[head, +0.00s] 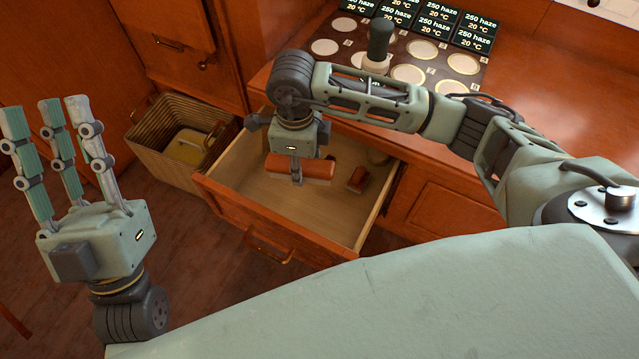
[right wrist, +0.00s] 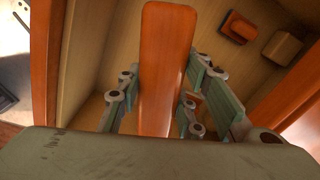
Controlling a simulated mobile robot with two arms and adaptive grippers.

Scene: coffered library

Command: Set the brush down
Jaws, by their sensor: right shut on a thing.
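The brush shows as a long orange-brown wooden body (head: 312,169) in the head view, inside the outline of the open drawer (head: 245,205). In the right wrist view the brush (right wrist: 165,65) runs lengthwise between the fingers. My right gripper (head: 297,178) points down and is shut on it; its fingers (right wrist: 160,108) also flank the brush in the right wrist view. Bristles are not visible, and I cannot tell whether the brush touches the drawer floor. My left gripper (head: 46,108) is raised at the left, fingers up and apart, empty.
A small red-brown block (head: 358,180) and a tan object (head: 378,157) lie in the drawer's right part. A wicker basket (head: 165,167) stands left of the drawer. The desktop (head: 540,130) holds a dark board (head: 400,60) with round pads, labels and a dark-handled tool (head: 379,42).

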